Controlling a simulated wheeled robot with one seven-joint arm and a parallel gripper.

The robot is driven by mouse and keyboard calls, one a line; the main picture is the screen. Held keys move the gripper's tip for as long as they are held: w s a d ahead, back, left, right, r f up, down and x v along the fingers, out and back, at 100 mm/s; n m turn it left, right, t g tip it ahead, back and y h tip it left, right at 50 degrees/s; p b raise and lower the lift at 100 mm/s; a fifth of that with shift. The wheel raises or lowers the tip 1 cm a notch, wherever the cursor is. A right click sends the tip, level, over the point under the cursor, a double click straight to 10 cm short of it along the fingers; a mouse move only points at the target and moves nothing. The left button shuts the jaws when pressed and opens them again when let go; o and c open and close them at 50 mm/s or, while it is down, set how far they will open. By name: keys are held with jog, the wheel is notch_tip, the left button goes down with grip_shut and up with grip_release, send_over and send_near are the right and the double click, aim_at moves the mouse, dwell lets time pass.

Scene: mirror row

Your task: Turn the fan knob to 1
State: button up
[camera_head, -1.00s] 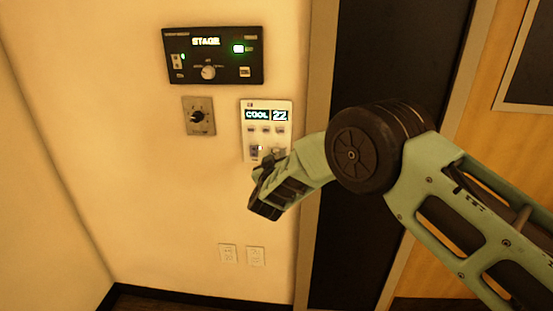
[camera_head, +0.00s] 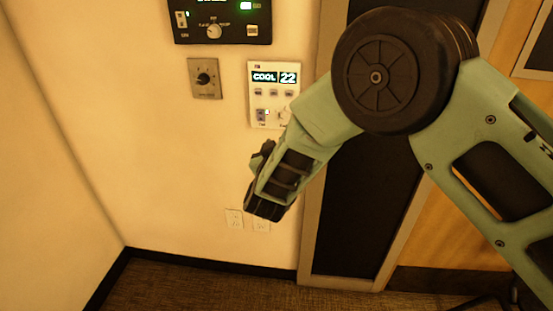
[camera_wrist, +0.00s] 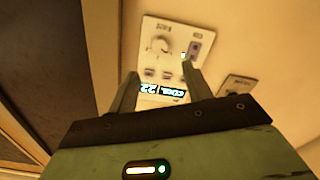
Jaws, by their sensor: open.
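The white thermostat panel (camera_head: 273,80) on the wall reads COOL 22. A small round white knob (camera_head: 283,115), which I take to be the fan knob, sits at its lower right, close to my arm's outline. In the wrist view the panel appears upside down, and the knob (camera_wrist: 160,45) shows clear beyond my fingertips; its setting is too blurred to read. A small switch (camera_wrist: 195,48) sits beside it. My gripper (camera_wrist: 160,72) is open and empty, fingers pointing at the panel, with the display between them. In the head view my gripper (camera_head: 260,165) is just below the panel.
A black panel with a knob (camera_head: 222,20) is above, cut by the frame. A grey dial plate (camera_head: 205,78) is left of the thermostat. Outlets (camera_head: 235,219) are below. A dark door (camera_head: 360,210) is at right. The wall at left is bare.

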jog(key=s, duration=0.6)
jog(key=shift+b, duration=0.3)
jog(key=s+d+r+n+g+y, duration=0.1)
jog(key=s+r+g+y, duration=0.15)
jog(key=s+g, duration=0.4)
jog(key=s+r+n+g+y, duration=0.1)
jog(key=s+r+g+y, duration=0.1)
jog(key=s+g+y, duration=0.4)
jog(key=s+d+n+g+h+p, duration=0.1)
jog(key=s+d+g+h, duration=0.4)
jog(key=s+d, duration=1.3)
jog(key=shift+s+d+r+h, duration=0.35)
jog(key=shift+s+h, duration=0.8)
jog(key=shift+s, duration=0.1)
jog(key=shift+g, duration=0.25)
